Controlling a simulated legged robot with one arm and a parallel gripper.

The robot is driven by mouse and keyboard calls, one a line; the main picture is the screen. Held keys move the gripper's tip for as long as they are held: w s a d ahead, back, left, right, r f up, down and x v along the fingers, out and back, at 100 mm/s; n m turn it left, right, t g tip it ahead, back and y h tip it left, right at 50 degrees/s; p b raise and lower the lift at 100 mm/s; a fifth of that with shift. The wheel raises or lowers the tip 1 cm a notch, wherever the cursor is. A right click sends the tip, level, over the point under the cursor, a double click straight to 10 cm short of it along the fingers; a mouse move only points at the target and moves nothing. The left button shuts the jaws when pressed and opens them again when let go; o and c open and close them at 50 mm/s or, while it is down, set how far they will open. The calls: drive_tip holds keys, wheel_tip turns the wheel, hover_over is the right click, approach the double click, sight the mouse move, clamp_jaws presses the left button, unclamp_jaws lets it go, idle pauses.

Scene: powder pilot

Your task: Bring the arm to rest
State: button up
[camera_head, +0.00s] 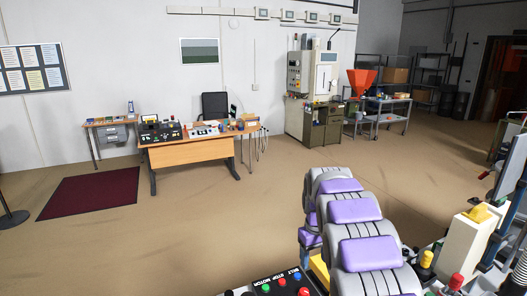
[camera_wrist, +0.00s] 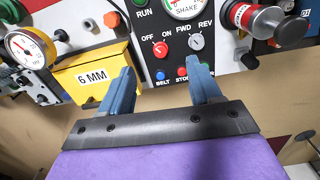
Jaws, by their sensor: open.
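My gripper (camera_wrist: 158,72) shows in the wrist view with two blue fingers spread apart and nothing between them. Beyond the fingers is a black control panel (camera_wrist: 176,24) with a red OFF/ON knob, a grey FWD/REV knob and small blue and red buttons. I cannot tell whether the fingers touch the panel. In the head view, my grey arm with purple pads (camera_head: 355,211) fills the lower middle, and my fingers cannot be made out there. The panel's button end (camera_head: 282,284) shows at the bottom edge, left of the arm.
A yellow 6 MM box (camera_wrist: 95,78) and a dial gauge (camera_wrist: 25,46) are left of the fingers; a red-and-silver knob (camera_wrist: 265,22) is at the right. Machine parts (camera_head: 463,240) crowd my arm's right. Open floor (camera_head: 215,235) lies left, before a desk (camera_head: 190,153).

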drive_tip(key=s+a+m+g+b, duration=0.1)
drive_tip(key=s+a+m+b, duration=0.1)
drive_tip(key=s, duration=4.3)
drive_tip(key=shift+s+m+g+b, duration=0.3)
drive_tip(key=shift+m+b, duration=0.6)
